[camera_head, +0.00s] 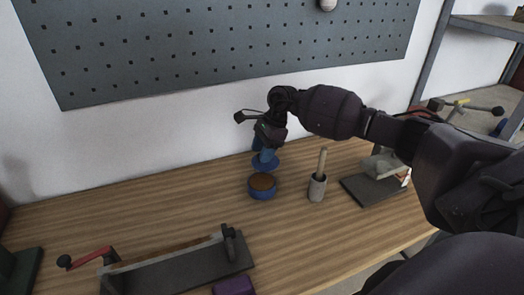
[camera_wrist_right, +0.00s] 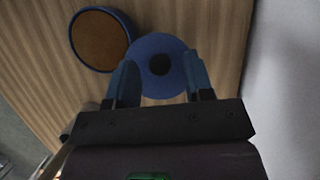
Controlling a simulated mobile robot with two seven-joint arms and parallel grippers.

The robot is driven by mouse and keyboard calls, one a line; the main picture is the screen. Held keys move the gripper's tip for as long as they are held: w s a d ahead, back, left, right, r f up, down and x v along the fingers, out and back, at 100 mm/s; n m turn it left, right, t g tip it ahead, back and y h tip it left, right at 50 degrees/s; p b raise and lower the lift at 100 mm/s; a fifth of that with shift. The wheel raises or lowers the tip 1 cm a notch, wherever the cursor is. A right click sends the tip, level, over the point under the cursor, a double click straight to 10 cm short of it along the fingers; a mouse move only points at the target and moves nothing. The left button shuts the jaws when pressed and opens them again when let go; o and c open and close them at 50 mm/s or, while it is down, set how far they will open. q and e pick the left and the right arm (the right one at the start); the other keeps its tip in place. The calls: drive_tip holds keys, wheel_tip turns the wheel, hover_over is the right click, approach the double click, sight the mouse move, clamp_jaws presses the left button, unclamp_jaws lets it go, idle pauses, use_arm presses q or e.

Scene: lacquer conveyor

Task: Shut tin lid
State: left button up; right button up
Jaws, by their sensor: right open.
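The open blue tin (camera_head: 262,195) stands on the table, with a brown filling inside. It also shows in the right wrist view (camera_wrist_right: 130,36). The round blue lid (camera_head: 270,166) is behind the tin in the head view and off it. In the right wrist view the lid (camera_wrist_right: 160,43) has a dark round knob in its middle. My right gripper (camera_head: 264,153) is over the lid with blue fingers pointing down. In the wrist view its fingers (camera_wrist_right: 161,72) are spread apart on either side of the knob. My left gripper is not in view.
A grey cup (camera_head: 317,189) with a wooden-handled tool stands right of the tin. A dark-based device (camera_head: 368,188) is further right. A long dark fixture (camera_head: 180,268) and a purple block (camera_head: 233,286) lie at the front. The table left of the tin is clear.

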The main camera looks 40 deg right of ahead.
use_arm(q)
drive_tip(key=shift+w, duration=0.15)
use_arm(e)
drive_tip(key=shift+f, duration=0.15)
drive_tip(key=shift+c, duration=0.2)
drive_tip(key=c, duration=0.5)
clamp_jaws()
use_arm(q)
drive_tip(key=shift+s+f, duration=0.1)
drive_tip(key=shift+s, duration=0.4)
